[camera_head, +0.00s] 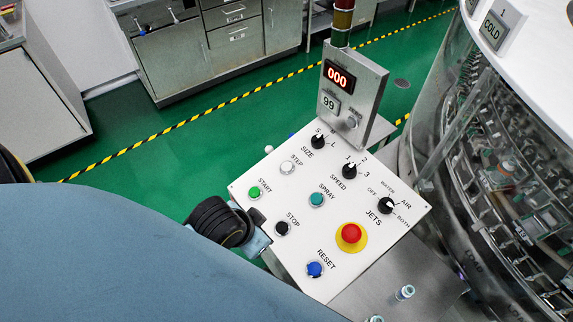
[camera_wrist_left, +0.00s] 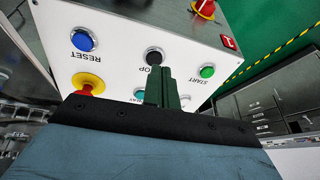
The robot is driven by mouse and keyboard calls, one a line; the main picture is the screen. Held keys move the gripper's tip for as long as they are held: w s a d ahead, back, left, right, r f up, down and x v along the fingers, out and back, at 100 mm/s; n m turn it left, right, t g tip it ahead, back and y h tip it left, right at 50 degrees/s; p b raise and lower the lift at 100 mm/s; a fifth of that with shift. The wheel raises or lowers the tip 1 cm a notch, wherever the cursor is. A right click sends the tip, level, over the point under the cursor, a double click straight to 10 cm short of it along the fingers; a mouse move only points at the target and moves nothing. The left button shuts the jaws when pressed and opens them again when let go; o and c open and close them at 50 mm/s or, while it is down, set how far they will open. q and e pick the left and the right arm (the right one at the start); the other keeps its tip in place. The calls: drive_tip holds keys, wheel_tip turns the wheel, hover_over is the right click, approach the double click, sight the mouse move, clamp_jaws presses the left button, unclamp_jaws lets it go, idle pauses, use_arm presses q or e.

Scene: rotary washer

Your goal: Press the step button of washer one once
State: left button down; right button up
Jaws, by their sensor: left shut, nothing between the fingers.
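The white step button (camera_head: 287,168) sits on the upper left of the white sloped control panel (camera_head: 345,208), under its STEP label. In the left wrist view, a pale button partly behind the fingers appears to be the step button (camera_wrist_left: 185,100). My left gripper (camera_wrist_left: 163,72) is shut and empty, its dark fingers together in front of the panel near the black stop button (camera_wrist_left: 153,56). In the head view my left wrist is at the panel's left edge, below the green start button (camera_head: 254,192); fingertip contact cannot be told. My right gripper is not in view.
Close by are the teal spray button (camera_head: 316,199), blue reset button (camera_head: 314,270), red emergency knob (camera_head: 351,233) and several black selectors. A display box (camera_head: 350,95) reading 000 and 99 stands behind the panel. The glass-sided washer drum (camera_head: 500,180) is at right.

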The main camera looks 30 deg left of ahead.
sight(287, 167)
use_arm(q)
drive_tip(key=w+a+r+m+t+h, duration=0.1)
drive_tip(key=w+a+r+m+t, duration=0.1)
drive_tip(key=w, duration=0.7)
drive_tip(key=w+a+r+m+t+h, duration=0.2)
drive_tip(key=w+a+m, duration=0.4)
drive_tip(key=w, duration=0.4)
drive_tip(key=r+m+t, duration=0.1)
drive_tip(key=t, duration=0.1)
drive_tip(key=shift+a+r+t+h, duration=0.15)
drive_tip(key=shift+t+h, duration=0.15)
drive_tip(key=shift+t, duration=0.1)
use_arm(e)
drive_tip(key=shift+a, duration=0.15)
use_arm(q)
drive_tip(key=shift+w, duration=0.15)
